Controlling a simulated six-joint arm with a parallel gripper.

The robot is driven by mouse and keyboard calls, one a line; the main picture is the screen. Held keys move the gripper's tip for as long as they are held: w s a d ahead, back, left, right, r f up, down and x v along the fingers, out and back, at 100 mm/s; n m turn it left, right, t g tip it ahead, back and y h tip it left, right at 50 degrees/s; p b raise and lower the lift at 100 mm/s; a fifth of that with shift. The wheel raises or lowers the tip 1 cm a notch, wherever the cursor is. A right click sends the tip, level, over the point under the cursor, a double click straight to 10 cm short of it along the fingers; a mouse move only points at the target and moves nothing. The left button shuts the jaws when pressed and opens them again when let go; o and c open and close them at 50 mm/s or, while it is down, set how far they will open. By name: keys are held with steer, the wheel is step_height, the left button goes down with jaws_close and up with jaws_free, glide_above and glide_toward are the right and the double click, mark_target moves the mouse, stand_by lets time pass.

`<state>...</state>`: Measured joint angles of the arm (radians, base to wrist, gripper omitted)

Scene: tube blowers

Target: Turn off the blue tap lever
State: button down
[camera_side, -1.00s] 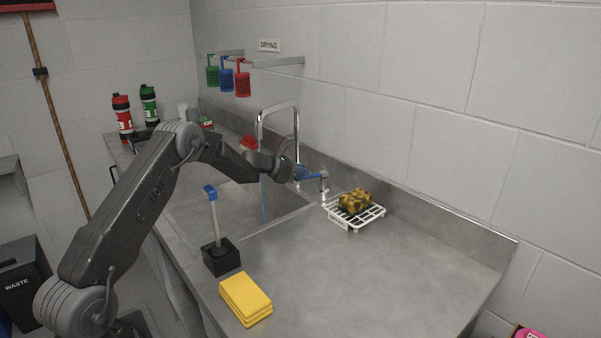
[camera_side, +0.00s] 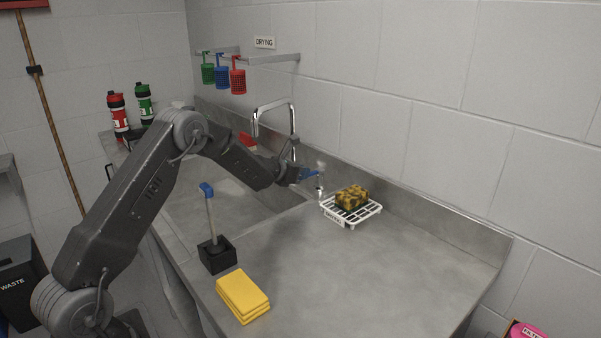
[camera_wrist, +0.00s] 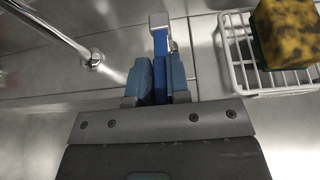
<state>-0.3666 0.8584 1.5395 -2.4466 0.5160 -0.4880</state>
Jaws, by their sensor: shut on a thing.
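The blue tap lever (camera_wrist: 159,45) runs between my two fingers in the wrist view, its pale end beyond the fingertips. My gripper (camera_wrist: 158,72) is shut on it. In the side view my gripper (camera_side: 305,175) reaches the tap valve (camera_side: 320,188) beside the sink, and the lever is small and partly hidden by the fingers. The chrome spout (camera_side: 272,104) arches behind my wrist over the sink (camera_side: 215,205). No water stream shows below the spout.
A white rack (camera_side: 352,213) with a yellow-black sponge (camera_side: 352,196) stands just right of the valve. A plunger-like tool (camera_side: 212,225) in a black block and yellow cloths (camera_side: 242,295) are in front. Bottles (camera_side: 119,115) stand at the back left. The right counter is clear.

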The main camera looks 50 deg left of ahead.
steer(key=c, duration=1.2)
jaws_free()
steer(key=shift+o, duration=0.2)
steer(key=v, duration=1.4)
steer(key=shift+w+f, duration=0.1)
steer(key=s+d+r+m+g+h, duration=0.1)
steer(key=s+d+r+m+h, duration=0.2)
steer(key=d+m, duration=0.4)
steer(key=s+d+r+m+g+h, duration=0.2)
steer(key=d+r+m, duration=0.35)
steer(key=d, duration=0.25)
steer(key=s+d+r+m+g+h, duration=0.1)
steer(key=s+d+r+m+h, duration=0.2)
steer(key=d+m, duration=0.4)
steer(key=s+d+r+m+g+y, duration=0.1)
steer(key=s+d+m+g+y, duration=0.15)
steer(key=s+d+m, duration=0.65)
steer(key=s+a+f+m+y, duration=0.1)
steer(key=s+a+m+y, duration=0.1)
steer(key=s+m, duration=0.2)
steer(key=s+a+f+m+g+y, duration=0.1)
steer(key=s+a+f+m+y, duration=0.1)
steer(key=s, duration=0.7)
steer(key=shift+m+y, duration=0.65)
steer(key=shift+m, duration=0.2)
